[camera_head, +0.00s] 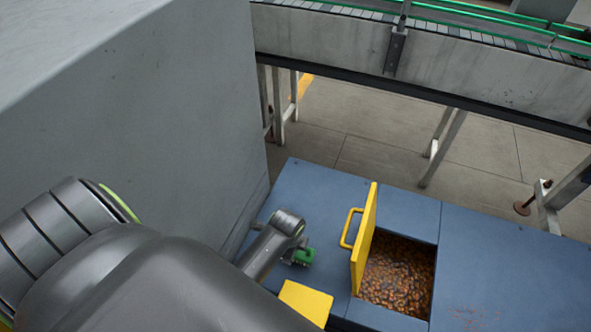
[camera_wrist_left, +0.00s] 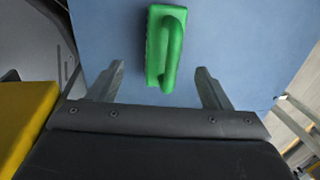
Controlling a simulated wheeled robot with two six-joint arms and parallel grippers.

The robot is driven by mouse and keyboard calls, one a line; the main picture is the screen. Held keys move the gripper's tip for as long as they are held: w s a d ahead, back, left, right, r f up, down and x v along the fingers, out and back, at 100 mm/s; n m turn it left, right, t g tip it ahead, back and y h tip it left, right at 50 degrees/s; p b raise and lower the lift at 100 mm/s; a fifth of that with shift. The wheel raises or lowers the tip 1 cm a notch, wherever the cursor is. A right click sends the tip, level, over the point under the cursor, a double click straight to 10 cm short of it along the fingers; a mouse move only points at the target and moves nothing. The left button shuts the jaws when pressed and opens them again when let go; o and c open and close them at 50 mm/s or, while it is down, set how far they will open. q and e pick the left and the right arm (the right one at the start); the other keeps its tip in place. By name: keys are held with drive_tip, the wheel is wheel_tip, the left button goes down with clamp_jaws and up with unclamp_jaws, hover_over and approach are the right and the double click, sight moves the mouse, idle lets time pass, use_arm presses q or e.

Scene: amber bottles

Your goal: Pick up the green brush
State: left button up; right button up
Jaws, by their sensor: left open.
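The green brush (camera_wrist_left: 165,45) lies on the blue worktop (camera_wrist_left: 235,50) in the left wrist view, its handle loop facing the camera. My left gripper (camera_wrist_left: 160,82) is open, with one finger to each side of the brush's near end. Nothing is between the fingers but the brush's lower end and bare blue surface. In the head view the green brush (camera_head: 304,256) shows only partly beside my left wrist, which hides the fingers. My right gripper is in neither view.
A yellow lid (camera_head: 364,240) with a handle stands open beside a bin of small amber pieces (camera_head: 398,275). A yellow block (camera_head: 306,301) is near my arm. A large grey cabinet (camera_head: 150,120) rises at left. A conveyor (camera_head: 440,65) runs behind.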

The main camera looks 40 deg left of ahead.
use_arm(q)
drive_tip(key=shift+w+a+f+b, duration=0.15)
drive_tip(key=shift+w+f, duration=0.15)
drive_tip(key=shift+f, duration=0.75)
drive_tip(key=shift+w+f+b, duration=0.15)
drive_tip(key=shift+w+f, duration=0.1)
drive_tip(key=shift+f, duration=0.75)
drive_tip(key=shift+w+a+f+b, duration=0.15)
drive_tip(key=shift+w+f, duration=0.15)
drive_tip(key=shift+f, duration=0.75)
drive_tip(key=shift+d, duration=0.1)
drive_tip(key=c, duration=1.1)
drive_tip(key=shift+r, duration=0.6)
drive_tip(key=shift+c, duration=0.2)
wheel_tip(320, 180, up, 9)
drive_tip(key=shift+p, duration=0.85)
